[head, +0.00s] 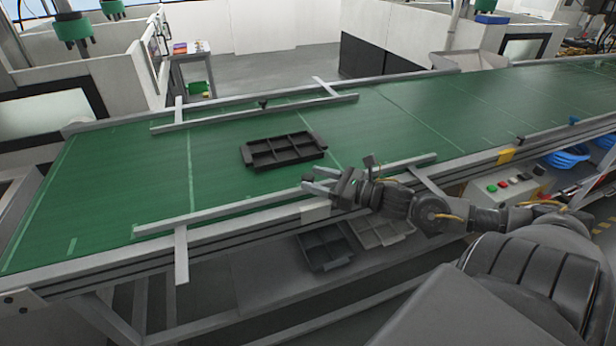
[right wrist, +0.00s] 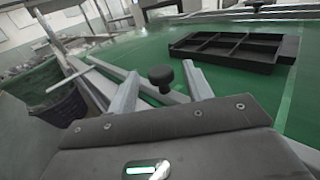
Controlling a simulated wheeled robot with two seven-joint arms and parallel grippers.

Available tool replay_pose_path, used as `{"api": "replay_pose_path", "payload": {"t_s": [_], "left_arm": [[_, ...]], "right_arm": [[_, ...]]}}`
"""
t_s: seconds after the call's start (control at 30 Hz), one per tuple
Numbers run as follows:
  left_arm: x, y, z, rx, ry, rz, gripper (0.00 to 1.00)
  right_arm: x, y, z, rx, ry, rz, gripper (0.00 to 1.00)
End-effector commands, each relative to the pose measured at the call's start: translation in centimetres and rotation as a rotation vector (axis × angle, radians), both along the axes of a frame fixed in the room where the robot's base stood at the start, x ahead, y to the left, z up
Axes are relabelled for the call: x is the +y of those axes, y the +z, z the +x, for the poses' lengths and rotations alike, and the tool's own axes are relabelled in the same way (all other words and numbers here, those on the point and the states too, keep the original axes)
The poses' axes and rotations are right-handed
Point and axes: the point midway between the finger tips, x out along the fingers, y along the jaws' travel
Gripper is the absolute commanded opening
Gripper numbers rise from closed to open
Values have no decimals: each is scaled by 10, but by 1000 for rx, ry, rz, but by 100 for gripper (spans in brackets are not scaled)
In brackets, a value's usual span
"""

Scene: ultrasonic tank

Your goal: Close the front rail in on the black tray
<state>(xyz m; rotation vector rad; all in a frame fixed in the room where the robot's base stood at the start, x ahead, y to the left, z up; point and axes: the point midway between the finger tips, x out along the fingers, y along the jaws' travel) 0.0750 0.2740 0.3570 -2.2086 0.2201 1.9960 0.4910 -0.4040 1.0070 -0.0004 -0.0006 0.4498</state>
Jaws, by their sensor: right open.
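The black tray (head: 283,150) lies on the green belt, its compartments open upward; the right wrist view shows it at upper right (right wrist: 235,48). The front rail (head: 210,212) is a grey bar along the near side of the belt, with a clear strip of belt between it and the tray. My right gripper (head: 312,181) is at the rail's middle, in front of the tray. In the right wrist view its fingers are apart, and a black knob (right wrist: 160,77) shows between them; I cannot tell whether they touch it. My left gripper is out of view.
The rear rail (head: 220,120), with its own black knob, lies behind the tray, apart from it. More trays (head: 325,247) sit on a shelf below the belt. A control box with buttons (head: 503,188) stands at right. The belt left of the tray is clear.

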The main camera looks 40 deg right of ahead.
Motion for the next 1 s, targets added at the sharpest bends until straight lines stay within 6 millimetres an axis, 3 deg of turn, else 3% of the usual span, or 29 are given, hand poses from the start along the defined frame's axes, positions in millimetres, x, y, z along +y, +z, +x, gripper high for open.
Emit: {"api": "replay_pose_path", "payload": {"t_s": [0.3, 0.7, 1.0], "left_arm": [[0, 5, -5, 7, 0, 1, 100], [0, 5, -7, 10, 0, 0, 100], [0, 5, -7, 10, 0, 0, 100]], "right_arm": [[10, 1, 22, -1, -1, 2, 50], [12, 0, 25, 0, 0, 1, 50], [12, 0, 25, 0, 0, 1, 11]]}}
